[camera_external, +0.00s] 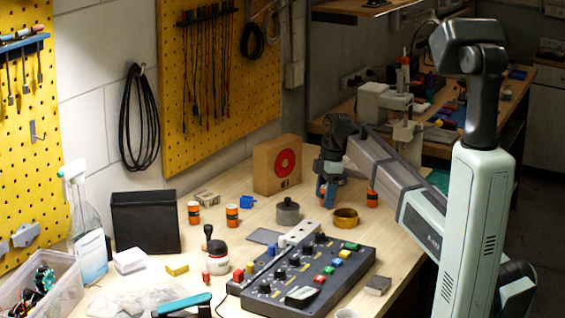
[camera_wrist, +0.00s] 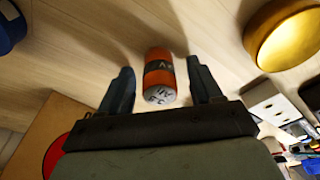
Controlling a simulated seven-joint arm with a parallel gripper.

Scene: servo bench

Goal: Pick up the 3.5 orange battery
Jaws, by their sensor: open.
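In the wrist view an orange battery (camera_wrist: 159,75) with a dark band and a pale marked end stands between the two fingers of my gripper (camera_wrist: 160,72). There is a gap on both sides, and the fingers are open and hold nothing. In the external view my gripper (camera_external: 326,196) points down low over the bench, between the box with the red circle and the brass ring. Two more orange batteries stand further left, one here (camera_external: 194,213) and one here (camera_external: 232,216).
The brass ring (camera_external: 346,218) and grey cylinder (camera_external: 288,212) stand close to my gripper. The box with the red circle (camera_external: 277,165) is behind it. A control panel (camera_external: 308,275) fills the front.

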